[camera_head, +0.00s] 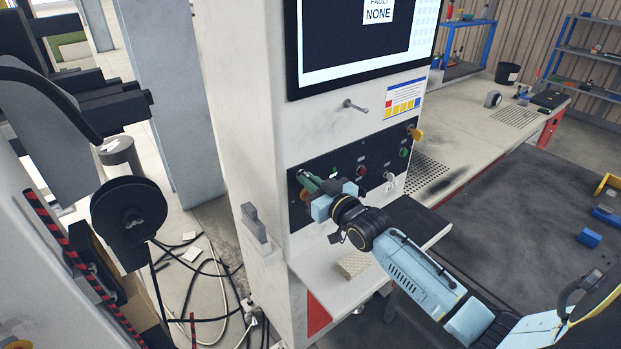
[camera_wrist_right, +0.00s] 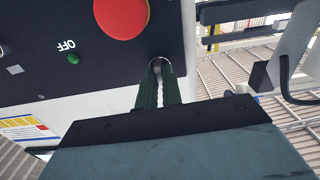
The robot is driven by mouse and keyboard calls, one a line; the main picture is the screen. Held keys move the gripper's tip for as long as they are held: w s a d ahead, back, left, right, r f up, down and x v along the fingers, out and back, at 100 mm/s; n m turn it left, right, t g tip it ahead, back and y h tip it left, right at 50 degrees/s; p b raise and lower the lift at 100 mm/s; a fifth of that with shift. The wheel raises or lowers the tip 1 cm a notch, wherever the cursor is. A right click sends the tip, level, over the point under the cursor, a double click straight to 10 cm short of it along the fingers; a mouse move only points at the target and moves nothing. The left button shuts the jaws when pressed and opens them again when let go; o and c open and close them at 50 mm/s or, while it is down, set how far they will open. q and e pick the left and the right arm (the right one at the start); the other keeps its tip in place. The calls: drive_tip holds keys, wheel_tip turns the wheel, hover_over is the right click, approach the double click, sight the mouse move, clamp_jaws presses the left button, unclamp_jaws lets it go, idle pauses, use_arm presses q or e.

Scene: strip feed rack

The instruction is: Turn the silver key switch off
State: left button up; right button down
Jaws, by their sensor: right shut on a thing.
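The dark control panel (camera_head: 340,172) is on the front of the pale cabinet. My right gripper (camera_head: 310,182) reaches its upper left end. In the right wrist view my gripper (camera_wrist_right: 160,70) has its dark green fingers close together at the panel edge, shut on a small silver piece (camera_wrist_right: 158,61) that looks like the key switch. The fingers hide most of it, so its turn position cannot be told. A large red button (camera_wrist_right: 121,14) is beside the fingertips. An upside-down OFF label (camera_wrist_right: 66,46) is farther left. My left gripper does not show.
A screen (camera_head: 350,45) reading FAULT NONE and a short metal peg (camera_head: 356,106) are above the panel. A yellow knob (camera_head: 416,134) sticks out at the right. A dark shelf (camera_head: 412,222) juts out below. Cables (camera_head: 205,275) lie on the floor.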

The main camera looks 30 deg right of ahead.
drive_tip(key=shift+m, duration=0.3)
drive_tip(key=c, duration=1.6)
unclamp_jaws()
drive_tip(key=shift+o, duration=0.2)
drive_tip(key=s+d+b, duration=0.1)
drive_tip(key=s, duration=1.2)
drive_tip(key=shift+s, duration=0.15)
